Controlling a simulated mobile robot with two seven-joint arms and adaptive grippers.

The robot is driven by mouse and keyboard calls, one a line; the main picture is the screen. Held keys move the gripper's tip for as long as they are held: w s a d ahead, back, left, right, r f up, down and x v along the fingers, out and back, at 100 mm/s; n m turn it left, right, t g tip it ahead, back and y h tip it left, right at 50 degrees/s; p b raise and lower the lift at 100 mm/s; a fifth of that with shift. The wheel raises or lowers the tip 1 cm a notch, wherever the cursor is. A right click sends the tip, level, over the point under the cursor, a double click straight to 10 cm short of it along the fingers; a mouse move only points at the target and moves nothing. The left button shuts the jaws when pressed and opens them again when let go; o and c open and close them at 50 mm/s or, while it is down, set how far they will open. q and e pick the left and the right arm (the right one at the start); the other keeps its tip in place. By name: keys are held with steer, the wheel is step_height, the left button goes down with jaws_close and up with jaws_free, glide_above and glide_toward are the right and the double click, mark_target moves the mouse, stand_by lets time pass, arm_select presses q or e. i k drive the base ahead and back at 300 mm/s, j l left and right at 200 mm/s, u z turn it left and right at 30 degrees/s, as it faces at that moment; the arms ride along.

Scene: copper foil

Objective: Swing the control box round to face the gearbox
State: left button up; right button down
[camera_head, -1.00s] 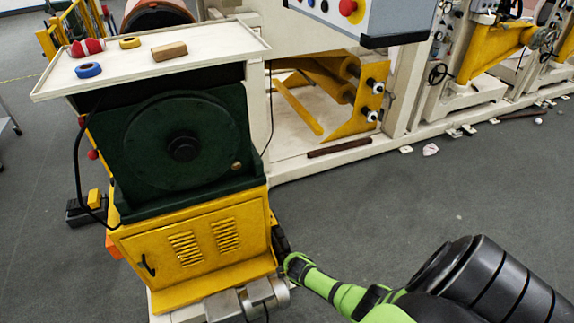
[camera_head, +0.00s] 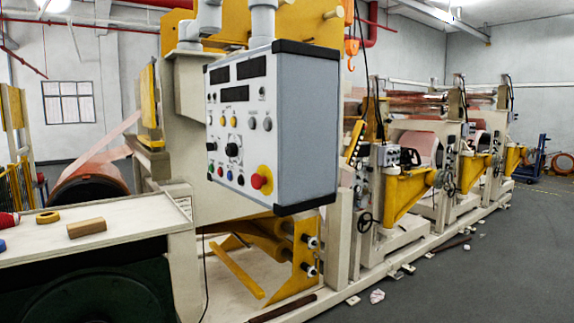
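The control box (camera_head: 310,140) hangs from a grey pipe arm (camera_head: 262,22) at the middle of the head view. Its panel, with dark displays, several coloured buttons and a red knob on a yellow base (camera_head: 262,180), is turned toward the left and front. Its plain grey side shows on the right. The dark green gearbox (camera_head: 100,302) is at the lower left, under a cream tray, and only its upper part shows. The box is above it and to its right. Neither of my grippers is in view.
The machine line with yellow brackets (camera_head: 405,195) runs to the back right. Grey floor (camera_head: 480,270) at the right is mostly clear.

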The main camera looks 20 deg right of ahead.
mark_target(297, 155)
steer(key=z, duration=0.5)
steer(key=i+l+z, duration=0.1)
steer(key=z, duration=0.85)
steer(key=i+z, duration=0.1)
steer(key=z, duration=0.4)
steer(key=i+l, duration=0.2)
steer(key=i, duration=0.3)
steer(key=i+l+u, duration=0.1)
steer(key=i, duration=0.45)
steer(key=i+l+u, duration=0.1)
steer(key=i+l, duration=0.2)
steer(key=i, duration=0.2)
steer(key=i+j+u, duration=0.25)
steer(key=i+u, duration=0.2)
steer(key=i+j+u, duration=0.1)
steer(key=i+u, duration=0.75)
steer(key=i+l+u, duration=0.4)
steer(key=i+j+u, duration=0.2)
steer(key=i, duration=0.55)
steer(key=i+u, duration=0.15)
steer(key=i, duration=0.55)
steer(key=i+u, duration=0.15)
steer(key=u, duration=0.25)
steer(key=i+u, duration=0.1)
steer(key=u, duration=0.25)
steer(key=i+l+u, duration=0.15)
steer(key=u, duration=0.25)
steer(key=i+l+u, duration=0.1)
steer(key=u, duration=0.25)
